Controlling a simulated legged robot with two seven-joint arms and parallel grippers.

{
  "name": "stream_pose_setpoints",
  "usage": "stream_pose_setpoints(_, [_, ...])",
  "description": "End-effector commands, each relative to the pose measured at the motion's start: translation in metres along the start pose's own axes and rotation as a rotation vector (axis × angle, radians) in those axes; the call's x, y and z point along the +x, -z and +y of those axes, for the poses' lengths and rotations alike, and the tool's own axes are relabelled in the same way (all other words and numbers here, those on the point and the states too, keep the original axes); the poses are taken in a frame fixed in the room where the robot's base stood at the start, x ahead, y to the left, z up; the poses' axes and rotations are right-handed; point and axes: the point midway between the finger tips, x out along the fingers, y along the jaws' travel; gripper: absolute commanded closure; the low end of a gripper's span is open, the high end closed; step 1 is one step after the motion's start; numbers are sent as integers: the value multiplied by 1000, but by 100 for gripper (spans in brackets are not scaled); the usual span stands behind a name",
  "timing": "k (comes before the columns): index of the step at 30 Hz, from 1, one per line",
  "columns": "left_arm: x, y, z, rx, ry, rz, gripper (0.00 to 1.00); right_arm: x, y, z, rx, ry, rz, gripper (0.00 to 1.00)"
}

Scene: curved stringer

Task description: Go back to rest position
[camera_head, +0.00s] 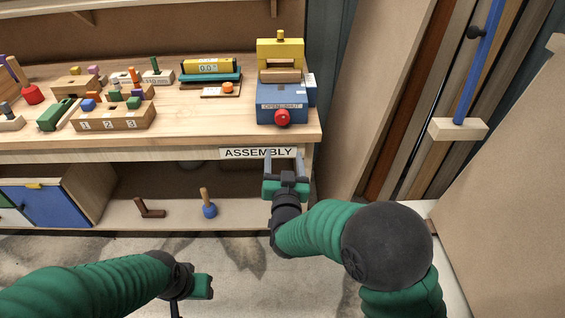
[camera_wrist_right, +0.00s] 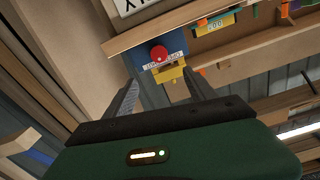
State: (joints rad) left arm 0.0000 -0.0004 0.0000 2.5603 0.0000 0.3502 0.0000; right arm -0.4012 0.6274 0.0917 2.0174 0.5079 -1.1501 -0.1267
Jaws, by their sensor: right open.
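My right gripper (camera_head: 284,160) is open and empty in front of the workbench's front edge, just below the "ASSEMBLY" label (camera_head: 258,153) in the head view. Its two fingers (camera_wrist_right: 165,92) stand apart in the right wrist view with nothing between them; the bench lies beyond. My left gripper (camera_head: 201,287) is low over the floor at the bottom of the head view. Its fingers are too hidden to tell whether they are open.
The workbench (camera_head: 190,136) holds a blue and yellow device (camera_head: 281,100) with a red knob and several wooden blocks at left. The shelf below holds a blue-based peg (camera_head: 209,209). Tall boards and a blue pole (camera_head: 480,62) stand at right.

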Motion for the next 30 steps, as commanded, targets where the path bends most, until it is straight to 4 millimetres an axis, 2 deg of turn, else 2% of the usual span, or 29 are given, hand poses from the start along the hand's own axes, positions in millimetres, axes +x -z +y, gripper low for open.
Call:
stream_pose_setpoints(12, [0,0,0,0,0,0,56,-1,0,1,-1,0,-4,35])
stream_pose_setpoints(14, [0,0,0,0,0,0,56,-2,-2,5,-4,5,-34,35])
stream_pose_setpoints(17, [0,0,0,0,0,0,56,-12,-15,26,-22,20,-183,35])
stream_pose_setpoints(20, [0,0,0,0,0,0,56,-49,-44,67,-53,28,-449,35])
stream_pose_setpoints(21, [0,0,0,0,0,0,56,-73,-57,86,-67,23,-567,35])
stream_pose_setpoints(24, [0,0,0,0,0,0,56,-134,-82,124,-92,-2,-813,35])
stream_pose_setpoints(30, [0,0,0,0,0,0,56,-237,-106,175,-115,-70,-1149,35])
